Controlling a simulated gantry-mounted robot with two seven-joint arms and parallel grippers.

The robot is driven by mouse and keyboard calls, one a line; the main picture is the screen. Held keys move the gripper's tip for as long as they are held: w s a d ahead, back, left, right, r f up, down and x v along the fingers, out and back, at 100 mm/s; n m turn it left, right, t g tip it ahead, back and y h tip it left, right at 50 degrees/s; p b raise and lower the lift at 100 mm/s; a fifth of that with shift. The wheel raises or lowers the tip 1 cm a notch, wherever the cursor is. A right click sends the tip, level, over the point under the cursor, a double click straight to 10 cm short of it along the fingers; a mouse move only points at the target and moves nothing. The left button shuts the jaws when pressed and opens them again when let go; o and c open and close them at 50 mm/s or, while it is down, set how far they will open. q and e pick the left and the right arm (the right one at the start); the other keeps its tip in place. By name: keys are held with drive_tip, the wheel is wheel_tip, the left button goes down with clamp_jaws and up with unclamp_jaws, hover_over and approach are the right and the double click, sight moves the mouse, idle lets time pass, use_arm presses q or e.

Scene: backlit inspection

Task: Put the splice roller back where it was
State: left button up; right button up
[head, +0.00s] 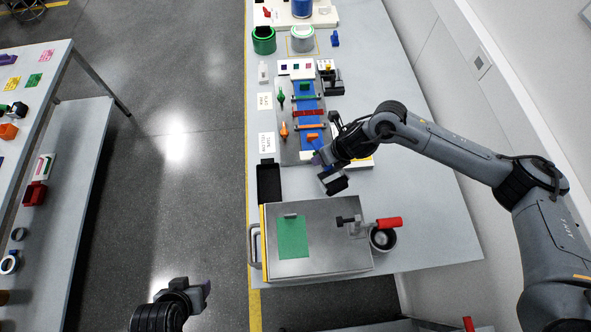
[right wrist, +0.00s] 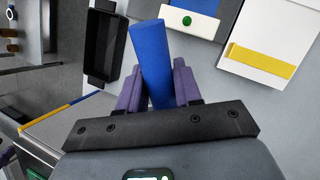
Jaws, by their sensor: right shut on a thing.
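My right gripper (head: 321,168) is over the bench between the splicing fixture and the metal box. In the right wrist view its purple fingers (right wrist: 155,80) are shut on a blue cylinder, which I take as the splice roller (right wrist: 150,50). The roller sticks out beyond the fingertips, slightly tilted; its lower end is hidden between the fingers. The splicing fixture (head: 287,150) is a grey plate with a blue strip, green and orange clamps and a red bar. My left gripper (head: 205,290) is low over the floor, left of the bench; its jaws are unclear.
A black open tray (head: 262,195) lies at the bench's left edge; it also shows in the right wrist view (right wrist: 92,45). A white block with a yellow strip (right wrist: 262,55) is nearby.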

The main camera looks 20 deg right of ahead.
drive_tip(key=w+a+f, duration=0.1)
drive_tip(key=a+f, duration=0.1)
drive_tip(key=f, duration=0.1)
drive_tip(key=w+a+f, duration=0.2)
drive_tip(key=a+f, duration=0.1)
drive_tip(key=w+a+f+p, duration=0.1)
drive_tip(key=w+a+f, duration=0.1)
drive_tip(key=a+f, duration=0.1)
drive_tip(key=shift+f, duration=0.1)
drive_tip(key=shift+w+f, duration=0.1)
drive_tip(key=shift+f, duration=0.05)
drive_tip(key=shift+f, duration=0.15)
drive_tip(key=o, duration=1)
